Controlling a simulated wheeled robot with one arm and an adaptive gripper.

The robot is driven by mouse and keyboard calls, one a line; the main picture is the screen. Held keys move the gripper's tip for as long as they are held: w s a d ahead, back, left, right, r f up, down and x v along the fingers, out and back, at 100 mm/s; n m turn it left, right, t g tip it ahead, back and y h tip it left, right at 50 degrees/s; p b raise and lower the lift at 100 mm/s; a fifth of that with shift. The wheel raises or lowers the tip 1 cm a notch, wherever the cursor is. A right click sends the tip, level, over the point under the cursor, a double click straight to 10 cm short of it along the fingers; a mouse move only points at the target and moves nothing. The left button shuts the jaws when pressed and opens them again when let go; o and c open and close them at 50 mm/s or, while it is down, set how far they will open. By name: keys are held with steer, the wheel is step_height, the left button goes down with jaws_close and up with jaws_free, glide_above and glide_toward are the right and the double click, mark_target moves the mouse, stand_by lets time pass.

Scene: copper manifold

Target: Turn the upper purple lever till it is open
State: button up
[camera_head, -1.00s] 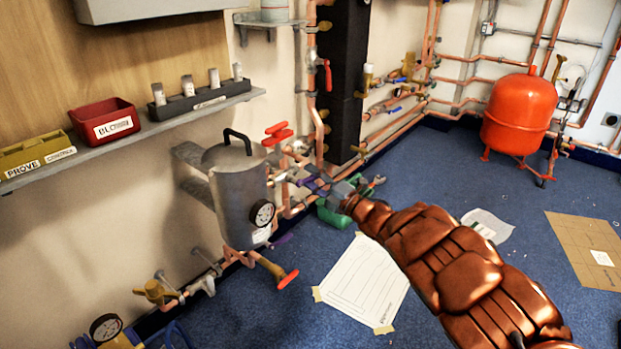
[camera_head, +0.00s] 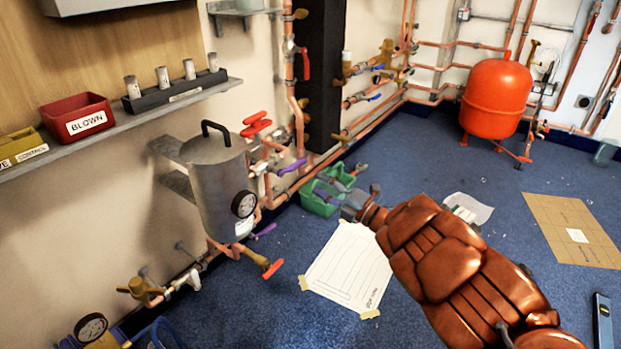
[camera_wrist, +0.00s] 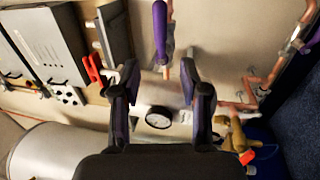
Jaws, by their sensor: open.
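The upper purple lever (camera_head: 291,167) juts out to the right and slightly up from the copper pipework beside the grey steel tank. It also shows in the wrist view (camera_wrist: 160,30), upright in the picture, beyond the fingertips and roughly between their lines. My gripper (camera_wrist: 152,80) is open, with nothing between its fingers. In the head view my gripper (camera_head: 350,203) is to the right of the lever and apart from it, in front of the green tray. Its fingers are hard to make out there. A lower purple lever (camera_head: 264,231) sits near the tank's base.
The steel tank (camera_head: 215,185) with a gauge stands left of the levers. Red handles (camera_head: 256,124) are above the upper lever. A green tray (camera_head: 318,205) lies on the floor behind my gripper. Blue floor is open to the right, with an orange vessel (camera_head: 496,97) farther back.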

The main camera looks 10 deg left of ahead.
steer(key=shift+v, duration=0.95)
steer(key=shift+r, duration=0.1)
